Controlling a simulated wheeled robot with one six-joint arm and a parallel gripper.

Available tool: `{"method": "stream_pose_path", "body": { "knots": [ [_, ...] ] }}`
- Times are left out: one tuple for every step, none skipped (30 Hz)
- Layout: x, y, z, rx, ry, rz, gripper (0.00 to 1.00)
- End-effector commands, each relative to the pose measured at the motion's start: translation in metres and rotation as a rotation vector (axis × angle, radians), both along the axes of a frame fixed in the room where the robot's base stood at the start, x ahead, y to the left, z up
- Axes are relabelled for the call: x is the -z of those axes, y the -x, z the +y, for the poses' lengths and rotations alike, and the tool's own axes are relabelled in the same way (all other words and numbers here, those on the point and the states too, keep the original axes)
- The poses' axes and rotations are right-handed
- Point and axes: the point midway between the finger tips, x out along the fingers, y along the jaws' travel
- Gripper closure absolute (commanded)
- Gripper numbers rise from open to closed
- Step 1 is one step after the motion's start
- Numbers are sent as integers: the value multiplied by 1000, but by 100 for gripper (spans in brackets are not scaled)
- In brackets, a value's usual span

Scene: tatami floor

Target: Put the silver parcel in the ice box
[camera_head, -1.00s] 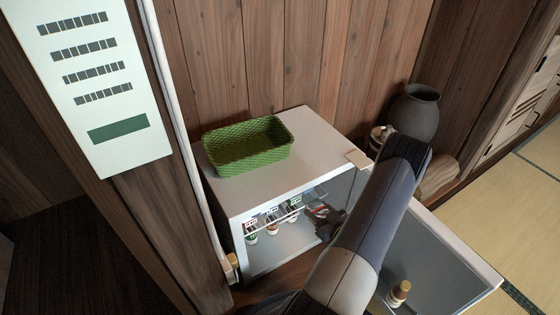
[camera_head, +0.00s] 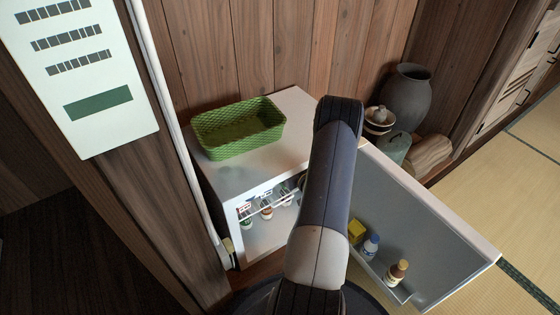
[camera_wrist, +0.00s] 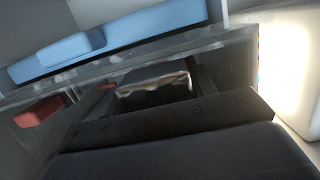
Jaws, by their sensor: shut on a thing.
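My gripper (camera_wrist: 155,88) is in the wrist view, shut on a small dark-grey thing with a crinkled pale, silvery edge (camera_wrist: 153,80), which looks like the silver parcel. Its far side is hidden. A blue panel with a raised blue bar (camera_wrist: 110,38) lies beyond the jaws at the top. It may be the front of the ice box, but I cannot tell. In the head view my arm hides my gripper and part of the open white fridge (camera_head: 240,176).
The fridge door (camera_head: 437,225) stands open to the right, holding bottles (camera_head: 396,272) and a yellow box (camera_head: 357,231). Small jars (camera_head: 266,208) stand inside on the left. A green basket (camera_head: 238,145) sits on top. A red thing (camera_wrist: 40,110) is left of my jaws.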

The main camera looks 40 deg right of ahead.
Motion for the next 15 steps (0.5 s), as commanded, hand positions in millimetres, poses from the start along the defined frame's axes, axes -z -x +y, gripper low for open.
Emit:
{"method": "stream_pose_path", "body": {
  "knots": [
    [0, -8, 0, -3, 3, -3, 78],
    [0, -12, 0, -3, 3, -3, 78],
    [1, -19, -1, -3, 4, -3, 78],
    [1, -25, -2, -5, 4, -4, 78],
    [1, -31, -3, -4, 5, -3, 78],
    [1, -38, -3, -4, 4, -4, 78],
    [0, -43, -4, -3, 3, -4, 78],
    [6, -39, -4, 1, 0, -2, 78],
    [7, -38, -4, 1, 0, -2, 78],
    [7, -38, -4, 1, 0, -2, 78],
    [7, -38, -4, 1, 0, -2, 78],
    [6, -38, -4, 0, 0, -2, 78],
    [5, -38, -4, 0, 0, -2, 78],
    [5, -38, -4, 0, 0, -2, 78],
    [5, -38, -4, 0, 0, -2, 78]
  ]
}}
